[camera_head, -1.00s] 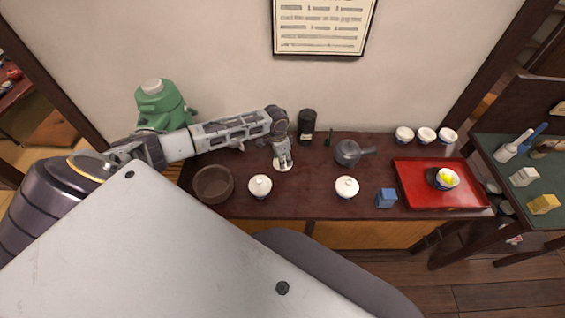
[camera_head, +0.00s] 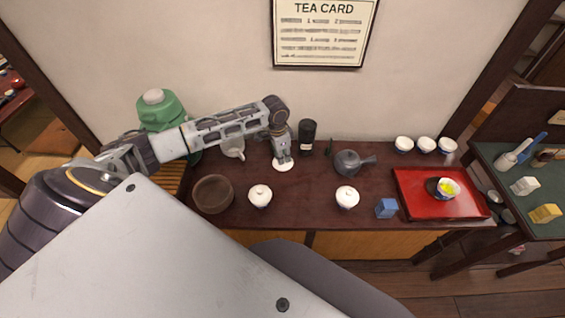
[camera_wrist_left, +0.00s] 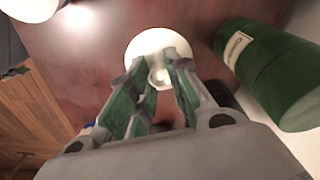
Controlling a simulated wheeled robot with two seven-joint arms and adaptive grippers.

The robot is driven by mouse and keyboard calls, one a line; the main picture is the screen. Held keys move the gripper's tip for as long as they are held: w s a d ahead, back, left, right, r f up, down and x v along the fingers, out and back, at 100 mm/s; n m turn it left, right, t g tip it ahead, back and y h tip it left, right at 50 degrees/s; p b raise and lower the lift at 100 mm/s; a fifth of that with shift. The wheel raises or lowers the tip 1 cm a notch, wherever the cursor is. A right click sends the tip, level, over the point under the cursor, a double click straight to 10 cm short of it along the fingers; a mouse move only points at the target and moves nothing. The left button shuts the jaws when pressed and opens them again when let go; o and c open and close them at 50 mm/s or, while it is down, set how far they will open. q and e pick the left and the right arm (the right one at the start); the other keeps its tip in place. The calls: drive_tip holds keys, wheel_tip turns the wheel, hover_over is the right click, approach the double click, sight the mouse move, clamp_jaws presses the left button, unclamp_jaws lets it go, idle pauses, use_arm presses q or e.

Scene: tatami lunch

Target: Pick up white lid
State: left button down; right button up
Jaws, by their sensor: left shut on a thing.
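The white lid (camera_head: 283,167) is a round disc with a small knob, under my left gripper (camera_head: 283,157) at the back middle of the dark table in the head view. In the left wrist view, the lid (camera_wrist_left: 138,48) is beyond the fingertips of my left gripper (camera_wrist_left: 160,75). The fingers are shut on its knob. The lid's near edge is partly hidden by the fingers. I cannot tell the exact gap between lid and table. My right gripper does not show.
A dark green canister (camera_head: 307,138) stands close right of the lid; it also shows in the wrist view (camera_wrist_left: 275,75). A red tray (camera_head: 415,205) is at right.

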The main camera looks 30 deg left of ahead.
use_arm(q)
drive_tip(key=shift+r, duration=1)
drive_tip(key=shift+r, duration=0.1)
drive_tip(key=shift+s+d+r+p, duration=0.1)
drive_tip(key=shift+d+r+p, duration=0.05)
drive_tip(key=shift+r+p, duration=0.55)
drive_tip(key=shift+d+r+p, duration=0.15)
drive_tip(key=shift+r+p, duration=0.35)
drive_tip(key=shift+p, duration=0.4)
